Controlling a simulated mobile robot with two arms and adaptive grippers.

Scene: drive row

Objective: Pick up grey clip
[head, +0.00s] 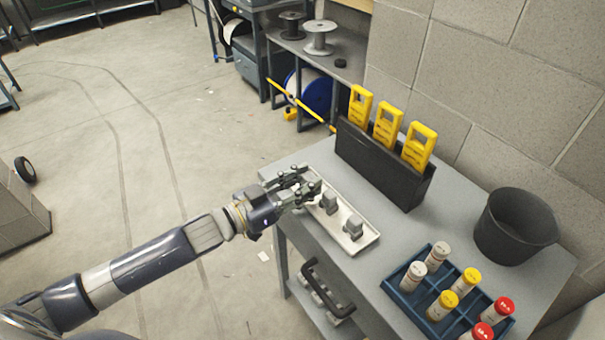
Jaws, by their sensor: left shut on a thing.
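A shallow white tray (366,240) lies on the grey table. Two grey clips stand in it, one near its middle (328,203) and one nearer its front end (353,228). My left gripper (306,187) reaches in from the left over the tray's far left end. It is shut on a grey clip, which its fingers mostly hide. I cannot tell whether that clip still touches the tray. My right gripper is out of view.
A black holder (380,170) with yellow tools stands behind the tray. A blue rack (407,294) of tubes with white, yellow and red caps is at the front right. A dark bucket (515,228) stands at the right. Bare tabletop (425,222) lies between them.

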